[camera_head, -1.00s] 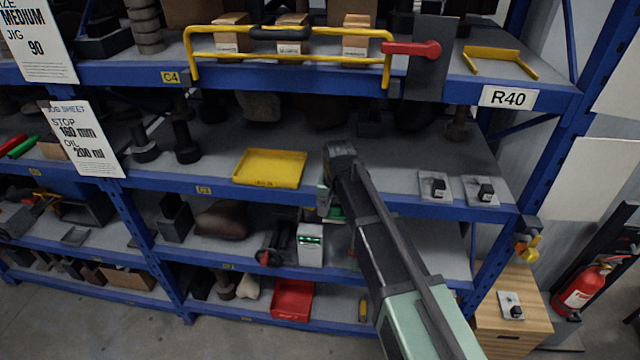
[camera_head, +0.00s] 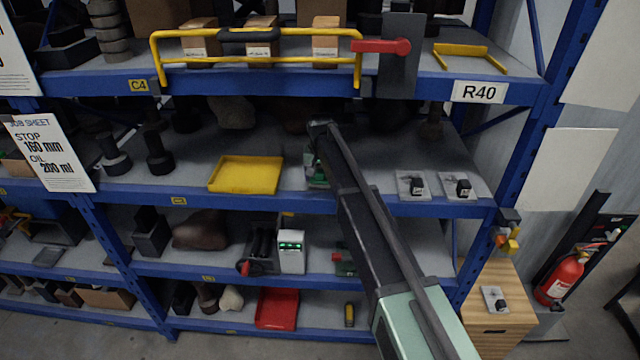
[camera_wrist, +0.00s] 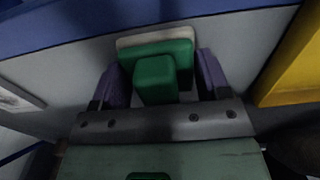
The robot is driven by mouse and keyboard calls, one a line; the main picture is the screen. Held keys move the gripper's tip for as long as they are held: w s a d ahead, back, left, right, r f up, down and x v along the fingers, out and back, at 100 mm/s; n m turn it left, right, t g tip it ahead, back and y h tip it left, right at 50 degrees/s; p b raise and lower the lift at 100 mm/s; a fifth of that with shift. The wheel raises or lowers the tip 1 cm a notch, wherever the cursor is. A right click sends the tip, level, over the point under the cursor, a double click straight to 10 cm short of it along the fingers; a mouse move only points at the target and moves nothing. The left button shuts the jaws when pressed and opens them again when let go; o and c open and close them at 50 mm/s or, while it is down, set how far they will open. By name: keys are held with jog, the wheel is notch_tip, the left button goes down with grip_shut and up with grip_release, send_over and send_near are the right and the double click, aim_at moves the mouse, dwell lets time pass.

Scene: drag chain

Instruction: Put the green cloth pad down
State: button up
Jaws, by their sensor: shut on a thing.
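My gripper (camera_wrist: 158,82) is shut on the green cloth pad (camera_wrist: 176,48), with a dark finger on each side of it. The pad has a raised green block on it and a pale layer along its far edge. In the head view my gripper (camera_head: 316,177) is over the front part of the middle shelf (camera_head: 345,195), right of the yellow tray. Only a little green (camera_head: 317,182) shows there, and my arm hides the rest. I cannot tell whether the pad touches the shelf.
The yellow tray (camera_head: 245,176) stands close to the left of my gripper. Two small plates with black knobs (camera_head: 412,187) (camera_head: 457,187) lie to the right. The shelf above has a yellow rail (camera_head: 260,65) and a red handle (camera_head: 382,46). Dark objects stand at the back.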

notch_tip(320, 180, down, 2)
jog(key=shift+f, duration=0.15)
jog(key=shift+s+r, duration=0.1)
jog(key=shift+r, duration=0.25)
jog(key=shift+c, duration=0.3)
jog(key=shift+f, duration=0.25)
jog(key=o, duration=0.9)
jog(key=shift+r, duration=0.1)
